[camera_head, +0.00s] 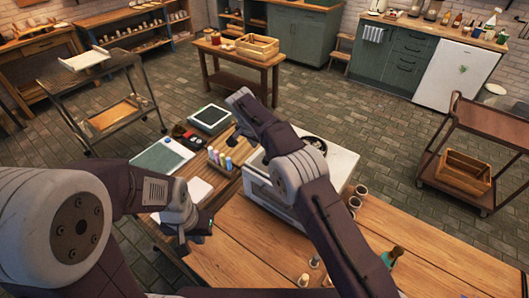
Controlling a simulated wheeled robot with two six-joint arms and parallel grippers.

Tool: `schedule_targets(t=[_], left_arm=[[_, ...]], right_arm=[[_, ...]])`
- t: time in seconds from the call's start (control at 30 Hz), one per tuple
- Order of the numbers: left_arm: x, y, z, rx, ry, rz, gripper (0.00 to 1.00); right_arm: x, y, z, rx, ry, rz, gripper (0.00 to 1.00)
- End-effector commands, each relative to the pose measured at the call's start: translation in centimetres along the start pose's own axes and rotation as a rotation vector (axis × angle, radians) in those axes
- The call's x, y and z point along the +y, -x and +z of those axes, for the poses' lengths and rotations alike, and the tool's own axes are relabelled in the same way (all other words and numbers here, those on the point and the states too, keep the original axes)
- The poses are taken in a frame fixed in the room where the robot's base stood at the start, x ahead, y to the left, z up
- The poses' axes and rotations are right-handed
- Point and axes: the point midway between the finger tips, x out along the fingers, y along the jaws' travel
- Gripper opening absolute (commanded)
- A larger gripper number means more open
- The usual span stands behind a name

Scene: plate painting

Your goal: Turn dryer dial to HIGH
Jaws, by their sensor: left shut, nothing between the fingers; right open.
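A white box-shaped appliance (262,194), which looks like the dryer, stands on the wooden table behind my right arm. A round dark part shows on its top. I cannot make out the dial or its setting; my arm covers much of the box. My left gripper (184,232) is shut and empty, left of the appliance and apart from it, above the table's left part. My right arm reaches across the appliance, and my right gripper (243,134) is open near its far left side, small and partly hidden by the arm.
Several small bottles (222,160), a pale panel (163,156) and a dark-screened device (209,118) lie left of the appliance. Several cups (355,203) stand to its right. A green bottle (392,256) stands near the front. The table's right part (440,262) is mostly clear.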

Motion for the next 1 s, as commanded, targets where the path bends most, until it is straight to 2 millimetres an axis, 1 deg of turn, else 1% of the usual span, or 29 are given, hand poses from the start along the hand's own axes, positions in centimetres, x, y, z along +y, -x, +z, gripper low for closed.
schedule_targets(t=[0.27, 0.33, 0.37, 0.4, 0.47, 0.5, 0.57, 0.6, 0.67, 0.7, 0.77, 0.8, 0.83, 0.9, 1.0], left_arm=[[0.0, 0.0, 0.0, 0.000, 0.000, 0.000, 0.00], [0.0, 0.0, 0.0, 0.000, 0.000, 0.000, 0.00], [0.0, 0.0, 0.0, 0.000, 0.000, 0.000, 0.00], [0.0, 0.0, 0.0, 0.000, 0.000, 0.000, 0.00], [0.0, 0.0, 0.0, 0.000, 0.000, 0.000, 0.00], [0.0, 0.0, 0.0, 0.000, 0.000, 0.000, 0.00], [0.0, -0.1, 0.0, 0.000, 0.000, 0.000, 0.00], [0.0, -0.2, 0.0, 0.000, 0.000, 0.000, 0.00], [0.0, -0.4, 0.0, 0.000, 0.000, 0.000, 0.00], [0.0, -0.5, 0.1, 0.000, 0.000, 0.000, 0.00], [0.0, -0.7, 0.1, 0.000, 0.000, 0.000, 0.00], [0.0, -0.8, 0.1, 0.000, 0.000, 0.000, 0.00], [0.0, -0.8, 0.1, 0.000, 0.000, 0.000, 0.00], [0.0, -0.8, 0.1, 0.000, 0.000, 0.000, 0.00], [0.0, -0.8, 0.1, 0.000, 0.000, 0.000, 0.00]], right_arm=[[0.0, 0.2, 0.0, 0.000, 0.003, -0.001, 0.54], [-0.1, 0.2, -0.1, 0.002, 0.058, -0.005, 0.54], [-0.4, 0.2, -0.1, 0.006, 0.110, -0.017, 0.54], [-1.1, 0.1, 0.0, 0.007, 0.211, -0.043, 0.54], [-2.1, -0.9, 1.4, -0.016, 0.415, -0.092, 0.54], [-2.7, -1.4, 2.4, -0.031, 0.562, -0.136, 0.54], [-2.9, -1.8, 3.2, -0.043, 0.754, -0.207, 0.54], [-2.7, -2.0, 3.4, -0.043, 0.857, -0.255, 0.54], [-1.9, -2.0, 3.1, -0.031, 0.971, -0.322, 0.54], [-0.9, -1.9, 2.5, -0.019, 1.010, -0.358, 0.54], [0.8, -1.5, 1.6, -0.015, 0.990, -0.385, 0.54], [2.1, -1.2, 0.7, -0.022, 0.946, -0.388, 0.54], [2.9, -0.9, -0.1, -0.017, 0.927, -0.383, 0.54], [3.4, -0.3, -1.4, 0.003, 0.908, -0.381, 0.54], [3.6, -0.5, -1.6, 0.001, 0.903, -0.377, 0.54]])
